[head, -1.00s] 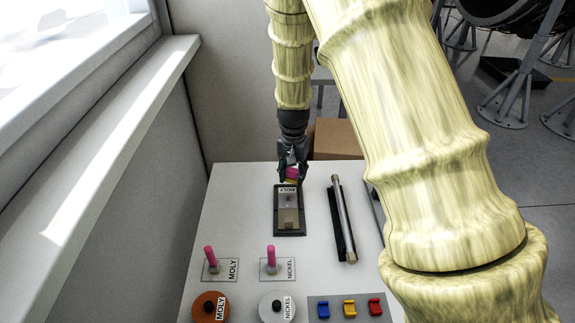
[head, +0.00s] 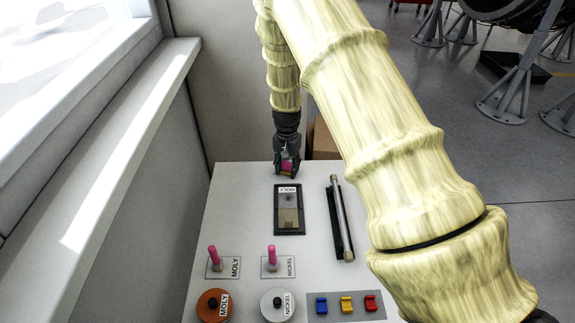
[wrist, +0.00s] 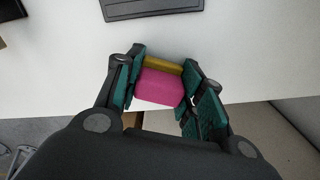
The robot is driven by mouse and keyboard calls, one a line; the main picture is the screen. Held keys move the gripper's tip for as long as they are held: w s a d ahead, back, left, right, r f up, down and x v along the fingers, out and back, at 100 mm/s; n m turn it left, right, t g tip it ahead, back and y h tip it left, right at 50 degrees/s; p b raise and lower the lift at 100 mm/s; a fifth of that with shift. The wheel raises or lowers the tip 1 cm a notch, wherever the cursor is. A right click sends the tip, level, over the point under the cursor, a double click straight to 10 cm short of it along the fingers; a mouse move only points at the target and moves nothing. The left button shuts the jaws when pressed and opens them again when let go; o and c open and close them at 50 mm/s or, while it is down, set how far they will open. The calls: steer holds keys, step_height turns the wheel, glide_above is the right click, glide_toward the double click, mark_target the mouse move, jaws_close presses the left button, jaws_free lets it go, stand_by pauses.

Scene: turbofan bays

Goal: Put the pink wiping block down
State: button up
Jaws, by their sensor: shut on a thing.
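The pink wiping block (wrist: 160,88) has a yellow layer along one side. It also shows as a small pink patch in the head view (head: 287,167). My gripper (wrist: 160,92) is shut on it, with green-padded fingers on both sides. In the head view my gripper (head: 287,170) is over the far edge of the white table (head: 240,190), behind the dark MOLY-labelled tray (head: 277,212). I cannot tell whether the block touches the table.
A metal rod (head: 341,215) lies in a dark holder to the right of the tray. Pink-handled brushes (head: 213,257), an orange MOLY tin (head: 211,304), a grey NICKEL tin (head: 276,304) and coloured clips (head: 346,304) are at the near side. The far left tabletop is clear.

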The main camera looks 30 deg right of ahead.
mark_target(287, 164)
steer(key=shift+f, duration=0.25)
steer(key=o, duration=1.1)
steer(key=shift+o, duration=0.2)
step_height(287, 164, up, 12)
steer(key=b, duration=0.3)
steer(key=shift+s+r+b, duration=0.15)
steer(key=shift+r+b, duration=0.05)
steer(key=shift+b, duration=0.2)
